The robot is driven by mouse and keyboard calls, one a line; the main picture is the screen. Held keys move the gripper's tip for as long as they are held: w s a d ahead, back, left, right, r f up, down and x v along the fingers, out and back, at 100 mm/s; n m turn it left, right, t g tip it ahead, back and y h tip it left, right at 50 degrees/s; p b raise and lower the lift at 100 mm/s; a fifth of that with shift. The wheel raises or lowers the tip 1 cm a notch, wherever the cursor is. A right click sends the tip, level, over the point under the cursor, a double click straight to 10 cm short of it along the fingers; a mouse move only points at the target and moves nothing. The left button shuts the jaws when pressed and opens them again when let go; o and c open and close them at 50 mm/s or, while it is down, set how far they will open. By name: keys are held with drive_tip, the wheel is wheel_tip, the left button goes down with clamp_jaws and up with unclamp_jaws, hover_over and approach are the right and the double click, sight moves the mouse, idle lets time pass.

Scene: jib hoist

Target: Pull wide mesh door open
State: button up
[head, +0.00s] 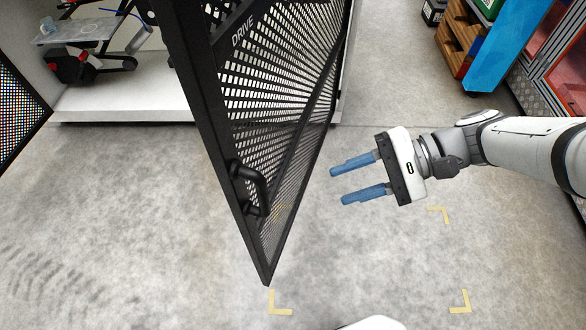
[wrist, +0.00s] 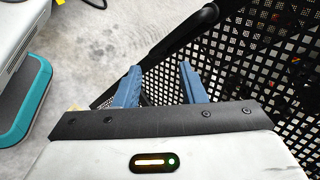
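The wide mesh door (head: 290,95), black with a slatted panel and a "DRIVE" label, stands swung out from the white enclosure, its near edge toward me. Its black bar handle (head: 252,190) is on the near edge, low on the left. My gripper (head: 338,185) is open and empty, to the right of the door and apart from the handle in the head view. In the wrist view the two blue fingers (wrist: 160,68) are spread, with the black mesh (wrist: 260,55) behind and to the right. A dark bar (wrist: 180,32) lies beyond the fingertips; I cannot tell whether it is the handle.
Left of the door, the enclosure shows a white base (head: 125,103) and machinery (head: 85,65). Another mesh panel (head: 18,110) is at far left. A wooden crate (head: 462,45) and a blue panel (head: 503,45) stand at upper right. Yellow corner marks (head: 280,305) lie on clear concrete floor.

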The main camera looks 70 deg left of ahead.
sight(267, 195)
drive_tip(key=s+a+f+m+g, duration=0.1)
drive_tip(key=s+m, duration=0.1)
drive_tip(key=s, duration=0.2)
drive_tip(key=s+a+f+m+g+h+p, duration=0.1)
drive_tip(key=s+a+m+g, duration=0.1)
drive_tip(key=s+m, duration=0.1)
drive_tip(key=s+a+f+m+g, duration=0.1)
drive_tip(key=s+m+g, duration=0.1)
drive_tip(key=s, duration=0.4)
drive_tip(key=shift+a+f+m+p, duration=0.1)
drive_tip(key=shift+a+m+p, duration=0.2)
drive_tip(key=shift+m, duration=0.1)
drive_tip(key=shift+w, duration=0.1)
drive_tip(key=shift+f, duration=0.1)
clamp_jaws()
